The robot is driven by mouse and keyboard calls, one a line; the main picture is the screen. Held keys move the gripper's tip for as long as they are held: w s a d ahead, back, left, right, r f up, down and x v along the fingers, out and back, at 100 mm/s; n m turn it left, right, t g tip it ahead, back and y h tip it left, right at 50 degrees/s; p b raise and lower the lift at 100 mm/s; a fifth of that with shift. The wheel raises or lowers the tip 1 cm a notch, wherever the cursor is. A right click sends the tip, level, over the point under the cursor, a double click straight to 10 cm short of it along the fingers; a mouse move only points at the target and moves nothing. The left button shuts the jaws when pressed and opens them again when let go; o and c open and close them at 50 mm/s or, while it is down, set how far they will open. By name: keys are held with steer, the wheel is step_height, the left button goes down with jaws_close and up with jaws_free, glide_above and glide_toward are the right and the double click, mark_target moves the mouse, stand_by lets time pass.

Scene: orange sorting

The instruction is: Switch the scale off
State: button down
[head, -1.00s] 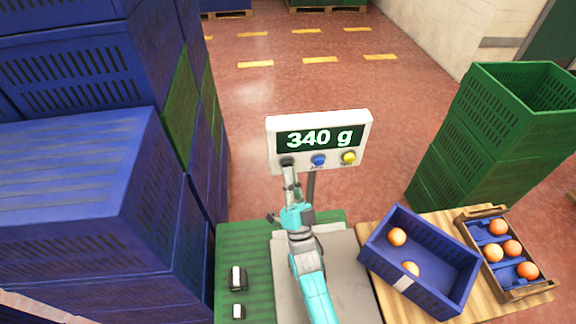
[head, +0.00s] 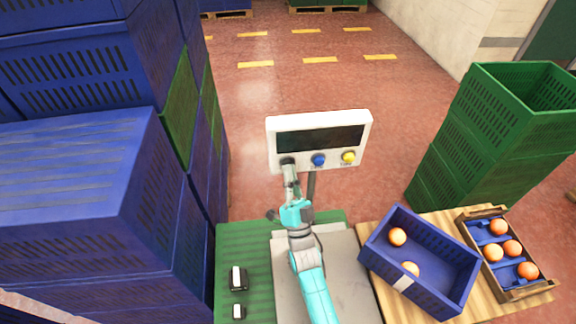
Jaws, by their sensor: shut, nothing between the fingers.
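The scale's display panel (head: 320,118) stands upright on a thin post, and its screen (head: 320,138) is dark. A blue button (head: 319,160) and a yellow button (head: 349,157) sit in the row below the screen. My gripper (head: 288,165) is shut and empty, its tip at the left end of that row, where it covers the button there. I cannot tell whether the tip touches the button. The scale's grey platform (head: 348,285) lies below, partly hidden by my arm.
A blue crate (head: 425,282) with oranges and a small tray (head: 515,292) with several oranges stand at the right on a wooden surface (head: 393,300). Two black-and-white items (head: 237,278) lie on the green surface (head: 262,245). Tall blue crates (head: 80,170) rise at left, green crates (head: 500,130) at right.

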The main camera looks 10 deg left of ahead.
steer(key=shift+s, duration=0.15)
steer(key=shift+s+d, duration=0.25)
steer(key=shift+s, duration=0.55)
steer(key=shift+s, duration=0.1)
steer(key=shift+s+d, duration=0.25)
steer(key=shift+s, duration=0.55)
steer(key=shift+s+d, duration=0.2)
steer(key=shift+s, duration=0.55)
steer(key=shift+s+d, duration=0.25)
steer(key=shift+s, duration=0.55)
steer(key=shift+f, duration=0.1)
steer(key=s+d+f+n+g+h, duration=0.1)
steer(key=s+d+f+g+h, duration=0.15)
steer(key=s+d+f, duration=0.4)
steer(key=s+d+f+n+g+h, duration=0.1)
steer(key=s+d+f+g+h, duration=0.15)
steer(key=s+d, duration=0.7)
steer(key=s+d+r+g+h, duration=0.1)
steer(key=s+d+g+h, duration=0.1)
steer(key=s, duration=0.9)
steer(key=s+d+r+n+g+h, duration=0.1)
steer(key=s+d+g+h, duration=0.2)
steer(key=s, duration=0.7)
steer(key=shift+s+d+r, duration=0.2)
steer(key=shift+s+d, duration=0.2)
steer(key=shift+d, duration=0.55)
